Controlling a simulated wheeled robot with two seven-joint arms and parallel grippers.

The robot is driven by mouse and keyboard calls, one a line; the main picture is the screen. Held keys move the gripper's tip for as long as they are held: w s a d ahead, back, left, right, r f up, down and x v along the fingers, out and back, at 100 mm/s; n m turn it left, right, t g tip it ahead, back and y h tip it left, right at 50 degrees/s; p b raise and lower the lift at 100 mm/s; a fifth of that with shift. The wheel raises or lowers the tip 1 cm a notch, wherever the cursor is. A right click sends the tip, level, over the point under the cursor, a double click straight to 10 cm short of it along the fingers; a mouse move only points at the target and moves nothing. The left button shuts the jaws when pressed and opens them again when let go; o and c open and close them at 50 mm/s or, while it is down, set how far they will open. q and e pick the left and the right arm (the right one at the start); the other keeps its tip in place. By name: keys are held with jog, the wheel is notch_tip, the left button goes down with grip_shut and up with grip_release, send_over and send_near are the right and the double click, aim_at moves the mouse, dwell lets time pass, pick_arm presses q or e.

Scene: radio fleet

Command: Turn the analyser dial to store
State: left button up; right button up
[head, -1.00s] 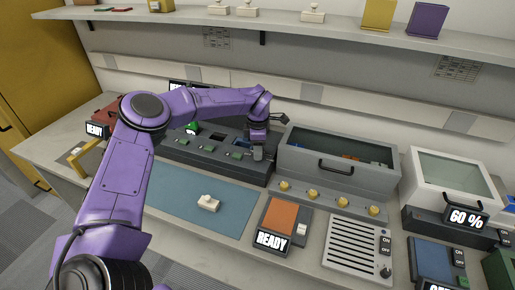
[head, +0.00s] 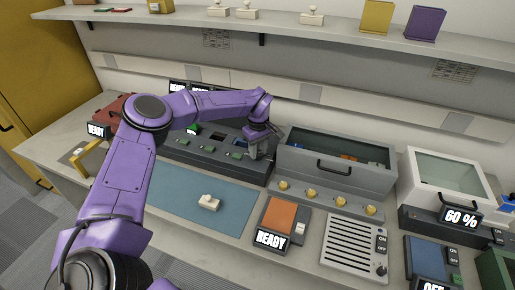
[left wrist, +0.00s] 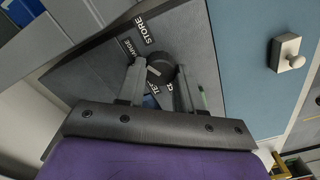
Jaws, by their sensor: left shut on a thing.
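The analyser dial is a dark round knob (left wrist: 161,68) on a dark grey panel (left wrist: 195,40), seen in the left wrist view. White-on-black labels STORE (left wrist: 144,30) and CHARGE (left wrist: 130,48) lie around it. TEST and another label are partly covered by my fingers. My left gripper (left wrist: 158,80) is shut on the dial, one finger on each side. A pale mark shows on the knob, but its exact heading is hard to tell. In the head view my left gripper (head: 257,147) reaches down onto the right end of the long grey unit (head: 190,152); the dial is hidden there.
A blue mat (head: 170,188) with a small cream-handled block (head: 209,202) lies in front of the unit. A grey glass-topped case (head: 335,172) with yellow knobs stands close right. A READY display (head: 271,240) sits nearer. A shelf (head: 290,26) runs above.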

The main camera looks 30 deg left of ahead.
aim_at(258, 152)
pick_arm(q)
jog(key=m, duration=0.5)
jog(key=shift+s+d+f+m+p, duration=0.15)
jog(key=shift+f+m+p, duration=0.15)
jog(key=shift+p, duration=0.1)
dwell(0.4)
jog(key=o, duration=1)
jog(key=shift+o, duration=0.2)
jog(key=shift+r, duration=0.15)
jog(key=shift+r, duration=0.25)
notch_tip(258, 152, up, 10)
jog(key=b, duration=0.2)
